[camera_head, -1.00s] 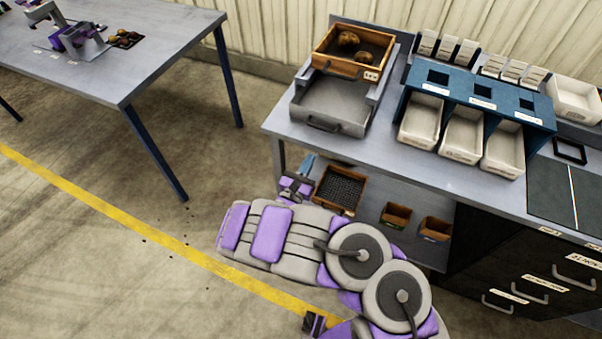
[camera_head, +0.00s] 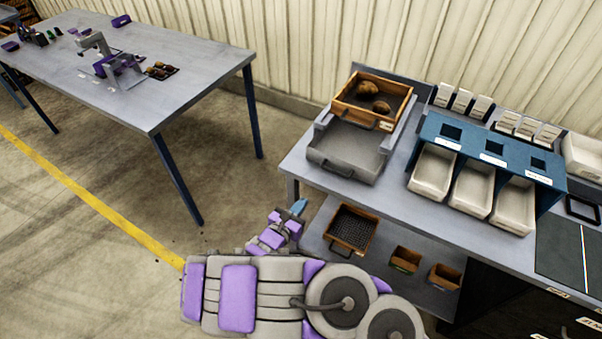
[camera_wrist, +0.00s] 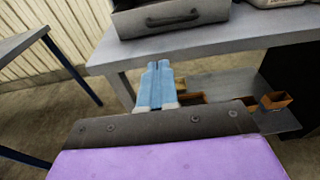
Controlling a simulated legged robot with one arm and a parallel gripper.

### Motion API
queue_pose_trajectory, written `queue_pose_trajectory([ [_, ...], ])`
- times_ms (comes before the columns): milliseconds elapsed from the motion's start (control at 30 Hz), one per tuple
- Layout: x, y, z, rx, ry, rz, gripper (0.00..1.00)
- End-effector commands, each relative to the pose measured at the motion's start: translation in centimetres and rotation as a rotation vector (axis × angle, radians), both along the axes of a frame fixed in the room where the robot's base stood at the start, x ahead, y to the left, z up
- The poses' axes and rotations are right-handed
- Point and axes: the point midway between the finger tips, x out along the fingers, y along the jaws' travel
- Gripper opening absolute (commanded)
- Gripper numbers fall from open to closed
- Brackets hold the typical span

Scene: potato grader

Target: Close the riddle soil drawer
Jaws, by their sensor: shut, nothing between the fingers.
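The riddle stands on the grey workbench, with a wooden box (camera_head: 372,101) holding potatoes on top. Below it the grey soil drawer (camera_head: 345,150) sticks out toward the bench's front edge, its tray open to view and its handle (camera_head: 330,168) facing me. In the wrist view the drawer front (camera_wrist: 170,20) and dark handle (camera_wrist: 173,18) are at the top. My gripper (camera_head: 298,207) has blue fingers, shut and empty, in front of the bench's left corner and apart from the drawer. In the wrist view the fingertips (camera_wrist: 159,66) point toward the bench edge below the drawer.
A blue rack (camera_head: 487,150) with white bins stands right of the riddle. A lower shelf holds a mesh-bottomed wooden box (camera_head: 351,228) and small wooden boxes (camera_head: 405,259). Another table (camera_head: 150,75) stands at left. Open floor lies between the tables.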

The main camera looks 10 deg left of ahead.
Motion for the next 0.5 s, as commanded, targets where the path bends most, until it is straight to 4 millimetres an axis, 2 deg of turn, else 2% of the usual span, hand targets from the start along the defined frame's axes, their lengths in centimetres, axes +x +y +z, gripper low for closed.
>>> queue_pose_trajectory([
  [167, 1.2, -0.5, -0.4, 0.003, 0.007, -0.007, 0.0],
  [500, 6.7, -2.8, -1.2, 0.007, 0.004, -0.008, 0.0],
])
